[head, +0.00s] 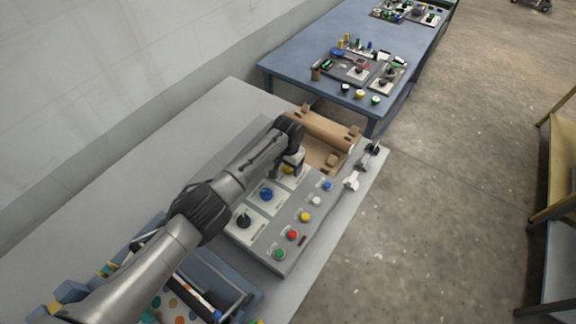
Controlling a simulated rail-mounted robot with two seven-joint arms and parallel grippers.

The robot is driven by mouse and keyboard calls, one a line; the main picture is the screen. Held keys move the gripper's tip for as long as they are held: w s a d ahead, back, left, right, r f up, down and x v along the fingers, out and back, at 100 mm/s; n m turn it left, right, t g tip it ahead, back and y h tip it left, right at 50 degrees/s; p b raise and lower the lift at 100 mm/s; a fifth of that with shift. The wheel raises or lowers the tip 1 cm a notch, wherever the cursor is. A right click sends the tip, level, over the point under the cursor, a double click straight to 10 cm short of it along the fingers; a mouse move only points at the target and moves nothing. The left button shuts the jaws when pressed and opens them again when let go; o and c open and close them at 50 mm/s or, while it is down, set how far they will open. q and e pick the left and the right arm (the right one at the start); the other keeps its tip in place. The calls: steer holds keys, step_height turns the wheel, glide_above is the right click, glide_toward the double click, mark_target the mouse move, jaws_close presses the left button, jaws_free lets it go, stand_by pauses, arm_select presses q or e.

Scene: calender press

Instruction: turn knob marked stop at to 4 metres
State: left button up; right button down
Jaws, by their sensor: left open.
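The grey control panel (268,235) on the table carries a row of three knobs on pale plates: a black knob (243,220), a blue knob (267,194) and a yellow knob (288,170). The plate markings are too small to read, so I cannot tell which knob is marked stop at. My left gripper (293,161) points down at the yellow knob, the farthest of the three, and is open. It partly hides that knob, and I cannot tell whether the fingers touch it. My right gripper is not in view.
Coloured push buttons, such as a red button (292,235), line the panel's right side. A brown roller (322,131) lies behind the panel. A lever (371,150) stands at the right edge. A blue table (295,62) with more panels stands beyond.

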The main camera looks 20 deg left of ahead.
arm_select(q)
steer(key=shift+f, duration=0.15)
steer(key=shift+c, duration=0.5)
steer(key=c, duration=0.8)
